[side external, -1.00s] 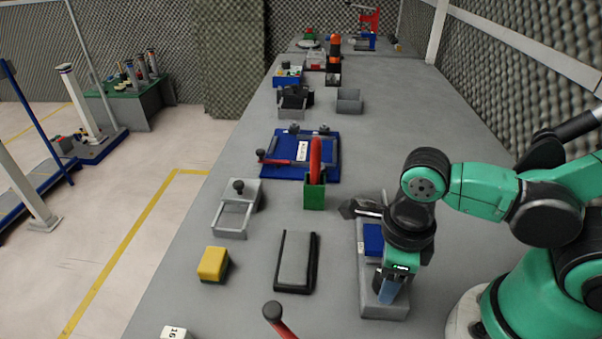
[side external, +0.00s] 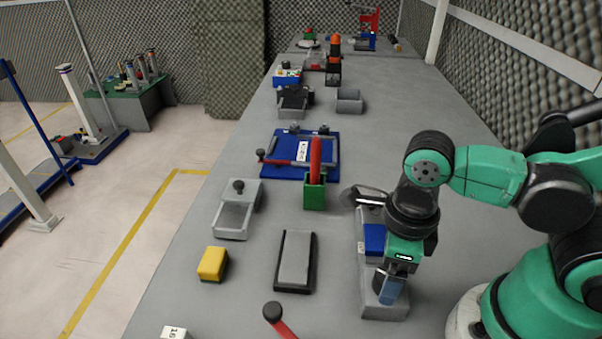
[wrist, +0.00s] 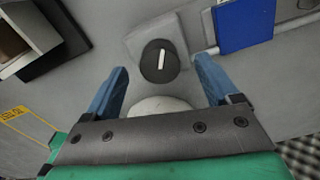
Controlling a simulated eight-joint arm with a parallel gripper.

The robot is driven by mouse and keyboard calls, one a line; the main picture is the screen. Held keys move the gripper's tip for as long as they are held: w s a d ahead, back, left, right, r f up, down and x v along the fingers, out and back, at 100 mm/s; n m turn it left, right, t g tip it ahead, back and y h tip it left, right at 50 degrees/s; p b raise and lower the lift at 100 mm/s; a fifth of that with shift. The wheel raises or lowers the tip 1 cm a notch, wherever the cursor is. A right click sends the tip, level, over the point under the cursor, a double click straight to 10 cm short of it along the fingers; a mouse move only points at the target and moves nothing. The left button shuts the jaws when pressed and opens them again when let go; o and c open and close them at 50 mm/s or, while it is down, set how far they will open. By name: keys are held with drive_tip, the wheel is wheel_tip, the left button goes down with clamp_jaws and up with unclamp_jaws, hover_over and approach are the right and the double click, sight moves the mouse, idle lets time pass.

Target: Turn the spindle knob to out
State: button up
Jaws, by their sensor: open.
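In the wrist view the spindle knob (wrist: 151,68) is a dark round cap with a white line marker on its top. It sits on a grey block (wrist: 172,31). My gripper (wrist: 160,65) is open, with one blue finger on each side of the knob and visible gaps between them. In the side view my gripper (side external: 390,290) points down at the near end of a grey base (side external: 386,311), and the knob is hidden behind it. A blue block (side external: 374,238) stands on the same base; it also shows in the wrist view (wrist: 245,24).
A dark-edged grey pad (side external: 295,258) and a yellow block (side external: 213,263) lie to the left. A green holder with a red handle (side external: 314,190) stands further back. A red lever with a dark ball (side external: 272,312) rises at the front. Bare bench lies between them.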

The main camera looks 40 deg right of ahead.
drive_tip(key=shift+r, duration=1.9)
drive_tip(key=n, duration=0.1)
drive_tip(key=w+n, duration=0.1)
drive_tip(key=n, duration=0.1)
drive_tip(key=shift+w+d+t, duration=0.1)
drive_tip(key=shift+d+t, duration=0.15)
drive_tip(key=shift+t, duration=0.15)
drive_tip(key=w+d+r+n+t, duration=0.2)
drive_tip(key=w+d+n+t, duration=0.1)
drive_tip(key=n, duration=1)
drive_tip(key=w+d+r+n+t, duration=0.1)
drive_tip(key=w+d+n+t, duration=0.2)
drive_tip(key=n, duration=1)
drive_tip(key=w, duration=0.3)
drive_tip(key=shift+d+r, duration=0.15)
drive_tip(key=shift+r, duration=0.2)
